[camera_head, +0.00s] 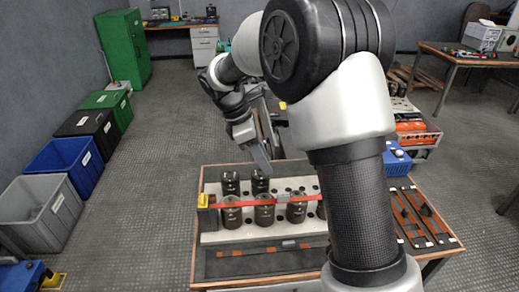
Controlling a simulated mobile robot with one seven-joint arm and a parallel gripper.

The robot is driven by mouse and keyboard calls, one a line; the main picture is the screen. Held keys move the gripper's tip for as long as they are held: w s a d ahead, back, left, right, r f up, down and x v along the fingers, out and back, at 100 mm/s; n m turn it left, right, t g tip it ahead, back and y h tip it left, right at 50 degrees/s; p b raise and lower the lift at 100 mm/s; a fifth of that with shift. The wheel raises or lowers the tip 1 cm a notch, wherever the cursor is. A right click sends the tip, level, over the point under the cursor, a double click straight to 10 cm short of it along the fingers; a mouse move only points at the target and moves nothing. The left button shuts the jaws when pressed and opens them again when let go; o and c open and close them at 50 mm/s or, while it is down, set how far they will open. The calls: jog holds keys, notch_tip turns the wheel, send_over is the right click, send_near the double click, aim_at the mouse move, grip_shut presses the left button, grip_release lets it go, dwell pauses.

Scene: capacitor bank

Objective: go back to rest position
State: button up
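My arm rises from the bottom right and bends over the workbench. My gripper (268,160) hangs at its end, pointing down above the back edge of the capacitor bank. Its two fingers look apart, and I see nothing between them. Dark cylindrical capacitors (232,217) stand in rows on a light grey holed plate (222,237). A red bar (284,203) runs across the front row, with a yellow piece (202,200) at its left end. My arm hides the right part of the bank.
The wooden-edged workbench (195,270) also bears dark trays with copper-coloured strips (408,218) at right. A blue box (397,160) stands behind them. Grey (38,214), blue (66,163), black and green bins line the left wall near a green cabinet (124,48). The floor between is clear.

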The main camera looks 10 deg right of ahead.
jog(key=s+d+r+m+t+y+p, duration=0.15)
jog(key=s+r+m, duration=0.3)
jog(key=r, duration=0.45)
jog(key=s+d+r+m+t+y+p, duration=0.1)
jog(key=s+d+r+m+p, duration=0.2)
jog(key=s+r, duration=0.4)
jog(key=s+d+r+m+t+y+p, duration=0.1)
jog(key=s+r+m+p, duration=0.1)
jog(key=s+m, duration=0.3)
jog(key=s+d+r+m+t+y+p, duration=0.1)
jog(key=s+r+m+t+p, duration=0.1)
jog(key=s, duration=0.7)
notch_tip(320, 180, up, 2)
jog(key=m+p, duration=0.1)
jog(key=m, duration=0.2)
jog(key=shift+m, duration=0.25)
